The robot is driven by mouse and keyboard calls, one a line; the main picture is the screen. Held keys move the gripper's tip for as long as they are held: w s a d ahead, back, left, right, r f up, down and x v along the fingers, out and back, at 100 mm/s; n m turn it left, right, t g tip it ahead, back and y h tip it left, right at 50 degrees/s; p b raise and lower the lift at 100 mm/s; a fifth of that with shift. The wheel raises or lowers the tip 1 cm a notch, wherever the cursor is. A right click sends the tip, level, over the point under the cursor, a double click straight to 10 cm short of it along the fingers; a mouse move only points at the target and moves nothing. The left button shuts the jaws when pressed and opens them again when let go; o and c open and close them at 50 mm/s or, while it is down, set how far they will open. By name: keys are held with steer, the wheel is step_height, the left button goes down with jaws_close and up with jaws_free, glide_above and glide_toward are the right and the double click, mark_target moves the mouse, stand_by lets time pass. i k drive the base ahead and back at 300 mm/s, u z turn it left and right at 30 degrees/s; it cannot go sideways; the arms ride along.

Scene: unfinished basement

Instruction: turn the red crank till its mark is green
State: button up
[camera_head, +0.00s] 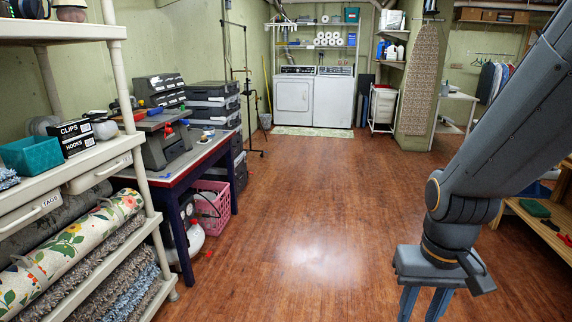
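A grey bench machine (165,146) stands on the workbench at the left. Small red parts (168,131) show on its side, too small to tell whether one is the red crank. No coloured mark can be made out. My gripper (424,306) hangs at the lower right, pointing down, far from the bench. Its two fingers are apart with floor seen between them; their tips are cut off by the frame's lower edge.
The workbench (202,149) has a pink crate (209,205) under it. A shelf (88,163) with rugs stands at the near left. A wooden bench (541,228) is at the right. The wooden floor (300,200) between is clear, back to the white washer (293,97).

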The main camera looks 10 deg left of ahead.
mark_target(167, 130)
steer(key=u, duration=0.2)
steer(key=i, duration=1.8)
steer(key=u, duration=0.7)
steer(key=i, duration=1.6)
steer(key=u, duration=0.35)
